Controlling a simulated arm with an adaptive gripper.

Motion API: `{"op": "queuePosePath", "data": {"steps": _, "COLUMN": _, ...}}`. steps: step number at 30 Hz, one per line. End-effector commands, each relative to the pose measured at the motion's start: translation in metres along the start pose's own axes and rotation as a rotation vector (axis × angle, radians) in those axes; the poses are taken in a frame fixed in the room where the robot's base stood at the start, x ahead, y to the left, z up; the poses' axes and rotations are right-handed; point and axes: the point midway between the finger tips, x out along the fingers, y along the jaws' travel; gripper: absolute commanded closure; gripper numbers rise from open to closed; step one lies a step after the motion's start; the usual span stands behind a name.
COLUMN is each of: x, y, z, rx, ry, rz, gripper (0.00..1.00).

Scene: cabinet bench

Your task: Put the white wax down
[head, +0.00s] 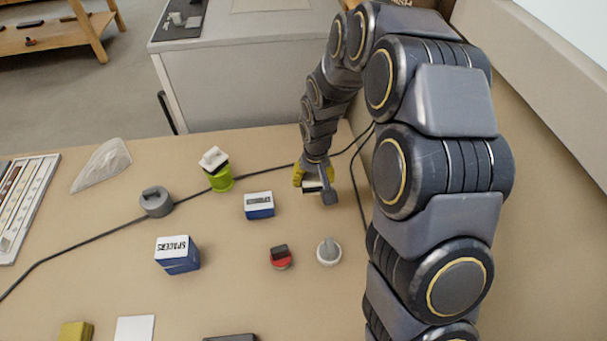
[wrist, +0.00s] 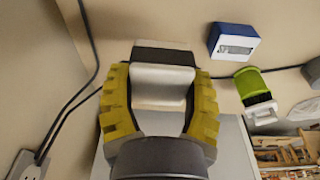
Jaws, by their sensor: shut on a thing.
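My gripper (head: 313,185) is at the far right of the bench in the head view, its yellow fingers closed around a small pale block. In the wrist view, the yellow fingers of my gripper (wrist: 160,90) press on both sides of this whitish block, which I take as the white wax (wrist: 160,78). The block has a dark part at its far end. In the head view, the fingers and wrist hide much of it. I cannot tell whether it touches the bench top.
A cable (head: 105,233) crosses the bench. Bare bench (head: 225,285) lies at front centre.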

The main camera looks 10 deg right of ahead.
Motion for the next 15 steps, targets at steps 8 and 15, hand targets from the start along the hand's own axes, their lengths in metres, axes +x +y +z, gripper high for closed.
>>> {"op": "queuePosePath", "data": {"steps": 8, "x": 0.031, "y": -0.004, "z": -0.05, "rx": -0.006, "ry": 0.004, "rz": 0.0, "gripper": 0.8}}
{"op": "queuePosePath", "data": {"steps": 15, "x": 0.071, "y": -0.006, "z": -0.075, "rx": -0.006, "ry": -0.002, "rz": 0.002, "gripper": 0.8}}
